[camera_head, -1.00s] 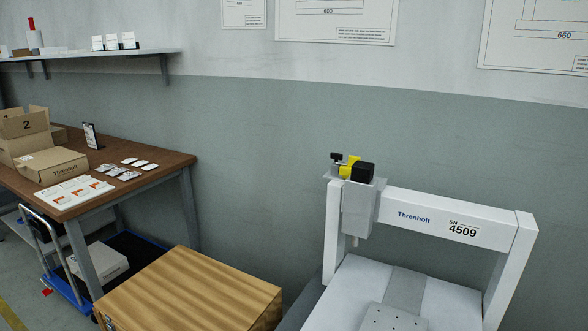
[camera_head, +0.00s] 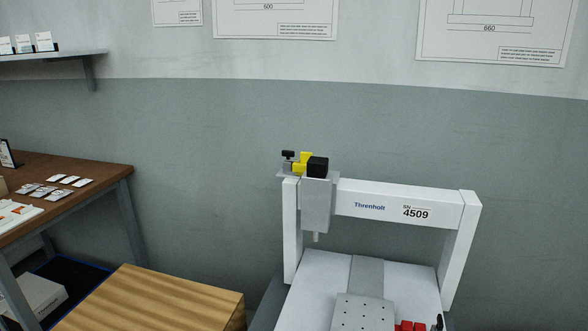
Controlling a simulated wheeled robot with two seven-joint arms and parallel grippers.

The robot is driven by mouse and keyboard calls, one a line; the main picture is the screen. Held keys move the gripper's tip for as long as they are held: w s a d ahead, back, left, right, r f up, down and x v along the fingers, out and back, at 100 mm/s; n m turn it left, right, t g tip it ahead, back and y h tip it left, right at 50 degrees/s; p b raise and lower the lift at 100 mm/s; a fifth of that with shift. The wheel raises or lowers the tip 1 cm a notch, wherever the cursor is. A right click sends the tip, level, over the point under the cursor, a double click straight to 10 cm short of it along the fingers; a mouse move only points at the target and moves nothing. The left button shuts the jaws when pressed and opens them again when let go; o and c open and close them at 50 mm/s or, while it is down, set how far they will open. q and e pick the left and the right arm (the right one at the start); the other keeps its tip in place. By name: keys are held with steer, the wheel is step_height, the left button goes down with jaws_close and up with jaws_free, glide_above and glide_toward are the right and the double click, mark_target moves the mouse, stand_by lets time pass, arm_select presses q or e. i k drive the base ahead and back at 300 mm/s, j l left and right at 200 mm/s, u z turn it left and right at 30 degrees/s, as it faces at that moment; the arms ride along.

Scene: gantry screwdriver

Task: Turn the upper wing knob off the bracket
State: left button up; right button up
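A small black wing knob (camera_head: 288,154) sits at the top left of the gantry head, beside a yellow part (camera_head: 302,161) and a black block (camera_head: 318,166). The grey bracket (camera_head: 284,174) shows as a thin plate under them at the top of the left post. A grey spindle housing (camera_head: 317,204) hangs below, with a short tip pointing down at the bed. Whether another knob lies lower on the bracket is too small to tell. Neither of my grippers is in view.
The white gantry (camera_head: 368,202) marked Threnholt 4509 stands over a bed with a grey perforated plate (camera_head: 360,312). Red blocks (camera_head: 410,326) show at the bottom edge. A wooden box (camera_head: 155,300) stands left of it. A brown workbench (camera_head: 70,185) is farther left.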

mark_target(288, 153)
steer(key=j+z, duration=0.3)
steer(key=z, duration=0.2)
steer(key=j+z, duration=0.35)
steer(key=z, duration=0.15)
steer(key=j+z, duration=0.45)
steer(key=l, duration=0.1)
